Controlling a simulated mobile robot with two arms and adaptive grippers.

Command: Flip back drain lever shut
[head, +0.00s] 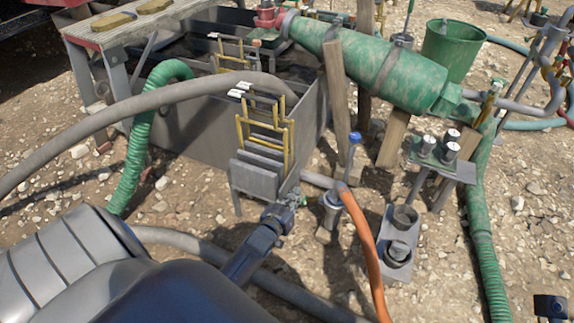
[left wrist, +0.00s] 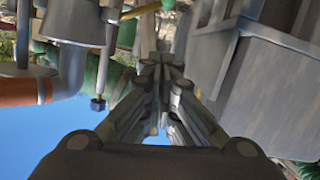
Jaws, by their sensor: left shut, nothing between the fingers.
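The lever that I take for the drain lever is a thin upright stem with a blue knob (head: 355,137). It rises beside a grey pipe fitting (head: 333,205) with an orange hose.
The grey mud tank (head: 195,128) with yellow frames (head: 240,130) stands left of my gripper. A thick grey hose (head: 130,112) arches over its edge. The orange hose (head: 366,245) runs down right of my arm. Pots on stands (head: 398,250) stand farther right on stony ground.

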